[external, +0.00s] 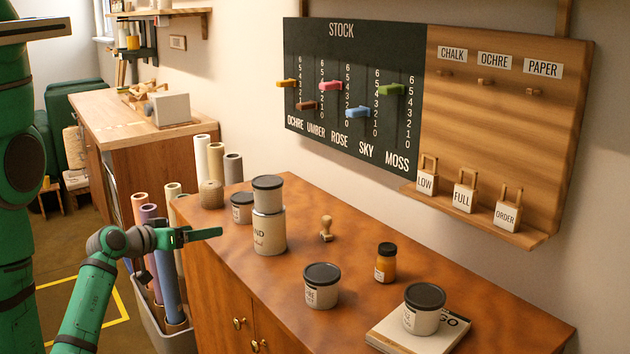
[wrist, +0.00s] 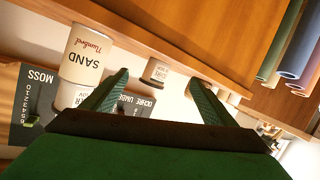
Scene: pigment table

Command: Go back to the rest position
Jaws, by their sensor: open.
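My gripper (external: 205,235) is green and reaches out at the left edge of the wooden cabinet top (external: 310,228), left of the stacked tins. In the wrist view its two fingers (wrist: 160,92) are spread apart with nothing between them. A tin marked SAND (external: 269,235), with a second dark-lidded tin (external: 268,195) on top of it, stands ahead of the gripper, apart from it. The SAND tin also shows upside down in the wrist view (wrist: 87,55), as does a smaller tin (wrist: 156,72).
A small tin (external: 242,208), a stamp (external: 326,228), an amber jar (external: 386,263), a tin (external: 321,286) and a tin (external: 424,310) on a book (external: 395,335) stand on the cabinet. A bin of rolls (external: 175,335) is beside it. The STOCK board (external: 350,60) hangs behind.

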